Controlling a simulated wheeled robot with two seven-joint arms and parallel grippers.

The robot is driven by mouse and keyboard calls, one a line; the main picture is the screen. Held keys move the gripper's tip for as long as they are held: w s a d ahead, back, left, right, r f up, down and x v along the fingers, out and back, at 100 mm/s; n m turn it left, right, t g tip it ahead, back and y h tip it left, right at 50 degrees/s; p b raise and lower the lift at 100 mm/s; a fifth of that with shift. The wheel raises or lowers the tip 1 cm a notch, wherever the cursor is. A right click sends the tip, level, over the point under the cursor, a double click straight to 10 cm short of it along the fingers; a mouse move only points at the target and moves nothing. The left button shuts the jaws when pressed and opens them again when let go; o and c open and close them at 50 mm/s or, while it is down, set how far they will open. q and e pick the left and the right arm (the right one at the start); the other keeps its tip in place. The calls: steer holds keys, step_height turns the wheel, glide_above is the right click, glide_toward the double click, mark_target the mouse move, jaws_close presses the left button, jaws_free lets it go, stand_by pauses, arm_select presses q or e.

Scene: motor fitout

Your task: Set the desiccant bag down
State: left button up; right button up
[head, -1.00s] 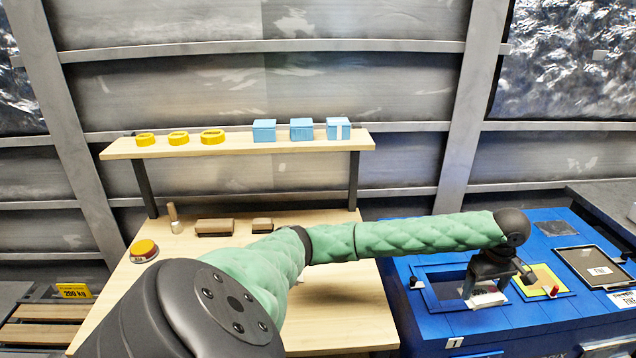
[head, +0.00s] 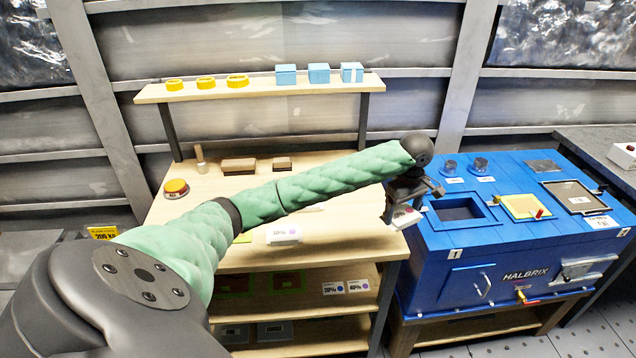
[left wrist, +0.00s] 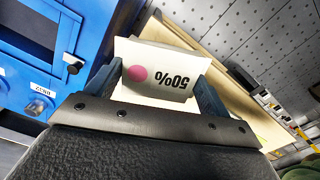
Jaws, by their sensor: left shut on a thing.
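My left gripper (head: 402,208) is shut on a white desiccant bag (head: 405,218), which hangs between its fingers. In the head view the gripper is in the air near the right edge of the wooden bench (head: 340,240), just left of the blue cabinet (head: 480,245). My right gripper is not in view.
A white item with a printed label (head: 284,233) lies near the bench front. The cabinet top has a square opening (head: 460,208) and a yellow panel (head: 522,206). Blue boxes (head: 319,73) stand on the upper shelf.

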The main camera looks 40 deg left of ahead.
arm_select(q)
steer(key=p, duration=0.4)
glide_above(362, 230)
step_height(362, 230, down, 7)
steer(key=shift+r, duration=0.15)
steer(key=shift+f+p, duration=0.55)
steer(key=shift+f, duration=1.5)
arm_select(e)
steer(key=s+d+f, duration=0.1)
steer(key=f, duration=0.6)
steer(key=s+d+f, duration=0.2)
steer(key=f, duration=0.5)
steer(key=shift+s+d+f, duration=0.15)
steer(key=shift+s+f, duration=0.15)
arm_select(q)
steer(key=shift+f, duration=0.1)
steer(key=o, duration=0.8)
steer(key=shift+o, duration=1.1)
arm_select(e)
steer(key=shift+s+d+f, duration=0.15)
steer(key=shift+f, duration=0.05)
